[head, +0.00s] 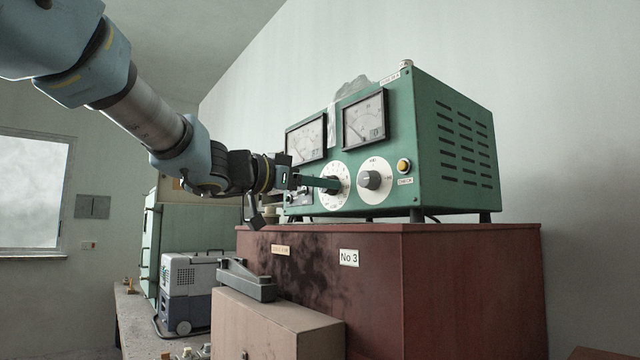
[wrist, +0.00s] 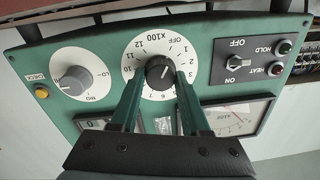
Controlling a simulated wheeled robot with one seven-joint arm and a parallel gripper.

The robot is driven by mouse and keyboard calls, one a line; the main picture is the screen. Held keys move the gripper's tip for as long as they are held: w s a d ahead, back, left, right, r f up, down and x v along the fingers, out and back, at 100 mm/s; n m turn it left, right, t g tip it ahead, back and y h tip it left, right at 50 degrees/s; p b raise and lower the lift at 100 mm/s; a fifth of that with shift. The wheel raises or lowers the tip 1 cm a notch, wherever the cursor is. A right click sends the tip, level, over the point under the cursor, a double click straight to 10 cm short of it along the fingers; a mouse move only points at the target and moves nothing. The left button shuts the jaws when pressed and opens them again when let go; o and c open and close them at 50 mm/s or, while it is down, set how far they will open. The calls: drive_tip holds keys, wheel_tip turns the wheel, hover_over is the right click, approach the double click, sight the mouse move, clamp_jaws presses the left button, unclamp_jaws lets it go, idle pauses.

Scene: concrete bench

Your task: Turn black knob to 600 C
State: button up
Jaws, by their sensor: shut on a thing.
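The black knob (wrist: 159,70) sits at the centre of a white dial (wrist: 136,58) marked OFF, x100 and numbers, on the front of a green control box (head: 450,140). My gripper (wrist: 160,74) is shut on the black knob, with one green finger on each side of it in the wrist view. A pale mark on the knob seems to point to the upper right there, but I cannot read the exact number it meets. In the head view my gripper (head: 333,184) reaches the dial (head: 336,170) from the left, and its fingers hide most of the knob.
A grey knob (wrist: 75,80) on its own dial sits beside the black one, with a yellow button (wrist: 41,92) past it. An ON/OFF switch (wrist: 238,62) is on the other side. Two meters (head: 364,120) sit above the dials. The box stands on a red-brown cabinet (head: 470,280).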

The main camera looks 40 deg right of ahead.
clamp_jaws()
drive_tip(key=shift+m, duration=0.3)
